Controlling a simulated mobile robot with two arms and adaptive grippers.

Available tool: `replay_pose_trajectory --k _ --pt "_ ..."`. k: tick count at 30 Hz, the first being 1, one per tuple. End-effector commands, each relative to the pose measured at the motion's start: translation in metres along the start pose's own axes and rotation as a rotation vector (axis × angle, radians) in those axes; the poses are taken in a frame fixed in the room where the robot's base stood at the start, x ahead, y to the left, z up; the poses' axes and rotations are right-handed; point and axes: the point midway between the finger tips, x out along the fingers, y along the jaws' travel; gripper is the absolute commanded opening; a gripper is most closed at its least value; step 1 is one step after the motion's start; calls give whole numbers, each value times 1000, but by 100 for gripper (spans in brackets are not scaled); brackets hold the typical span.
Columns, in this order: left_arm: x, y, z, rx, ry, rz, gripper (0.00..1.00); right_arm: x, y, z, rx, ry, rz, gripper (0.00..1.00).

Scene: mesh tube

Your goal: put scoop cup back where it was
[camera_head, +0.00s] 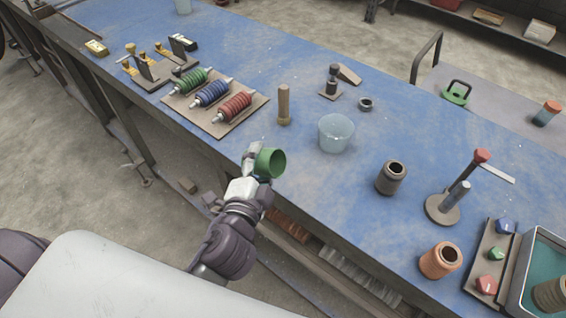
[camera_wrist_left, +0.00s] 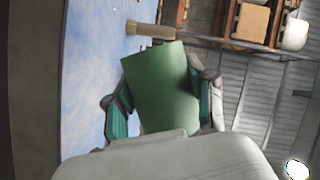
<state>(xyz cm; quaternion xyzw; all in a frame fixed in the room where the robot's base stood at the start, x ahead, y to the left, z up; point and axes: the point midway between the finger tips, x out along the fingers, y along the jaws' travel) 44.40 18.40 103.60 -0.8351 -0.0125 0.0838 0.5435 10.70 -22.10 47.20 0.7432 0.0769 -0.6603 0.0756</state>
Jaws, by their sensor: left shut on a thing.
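The green scoop cup (camera_head: 272,164) is in my left gripper (camera_head: 257,168), held near the front edge of the blue bench. In the left wrist view the green cup (camera_wrist_left: 160,85) sits between the two fingers (camera_wrist_left: 163,103), which touch it from both sides. In the head view its dark opening faces right, so it looks tilted over. Its original spot cannot be told from these frames. My right gripper is not in view.
The blue bench (camera_head: 240,45) holds a wooden peg (camera_head: 284,105), a clear bucket (camera_head: 336,133), a dark grey jar (camera_head: 390,178), an orange jar (camera_head: 440,261) and a rack of coloured coils (camera_head: 211,94). Bench surface between bucket and front edge is clear.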

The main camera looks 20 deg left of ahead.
Motion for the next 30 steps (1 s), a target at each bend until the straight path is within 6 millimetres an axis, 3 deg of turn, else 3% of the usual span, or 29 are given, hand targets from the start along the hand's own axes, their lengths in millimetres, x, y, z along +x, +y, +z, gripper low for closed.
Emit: replay_pose_trajectory --k 3,9,12,16,20,30 --pt "24 9 -28 -390 -8 104 15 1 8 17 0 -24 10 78" --pt "48 26 -98 -894 51 332 15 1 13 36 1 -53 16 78" --pt "50 30 -128 -991 81 420 15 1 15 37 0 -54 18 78" --pt "49 31 -148 -1039 103 482 15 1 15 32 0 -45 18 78" --pt "52 34 -136 -1044 103 498 15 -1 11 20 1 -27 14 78" --pt "72 44 -51 -1041 100 498 15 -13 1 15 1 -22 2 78"
